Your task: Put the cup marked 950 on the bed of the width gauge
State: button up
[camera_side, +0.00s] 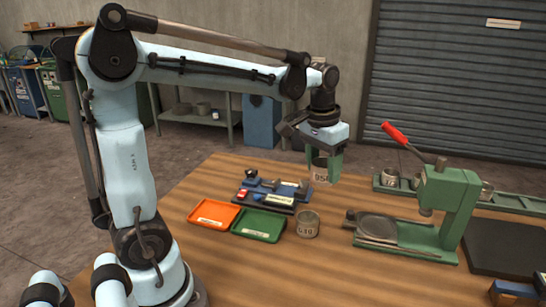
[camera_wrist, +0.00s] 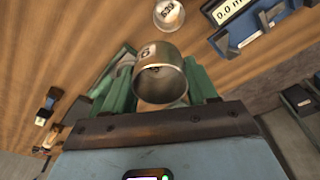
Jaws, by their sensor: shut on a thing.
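My gripper (camera_side: 323,166) is shut on a grey metal cup (camera_side: 321,177) and holds it at the far side of the table. Its label appears to start with 95, but the last digit is not clear. In the wrist view the cup (camera_wrist: 160,84) sits between the green fingers, its open mouth facing the camera. I cannot tell whether its base touches the table. The width gauge (camera_side: 272,193) is a blue device to the left of the gripper and nearer the camera. Its blue body and display (camera_wrist: 231,14) show at the top right of the wrist view.
Another cup (camera_side: 307,225), marked something like 539, stands in front of the gauge. An orange tray (camera_side: 213,215) and a green tray (camera_side: 258,225) lie at front left. A green press (camera_side: 450,205) with a red handle stands right. Another cup (camera_side: 389,179) is by a green rail.

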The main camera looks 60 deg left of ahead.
jog(key=w+a+f+n, duration=0.2)
jog(key=a+f, duration=0.1)
jog(key=a, duration=0.6)
jog(key=w+a+f+n, duration=0.2)
jog(key=a+f, duration=0.2)
jog(key=a, duration=0.5)
jog(key=shift+s+f, duration=0.15)
jog(key=shift+f, duration=1.4)
jog(key=shift+s+f, duration=0.1)
jog(key=shift+f, duration=1.4)
jog(key=shift+f, duration=0.3)
jog(key=o, duration=1.2)
jog(key=shift+w+d, duration=0.1)
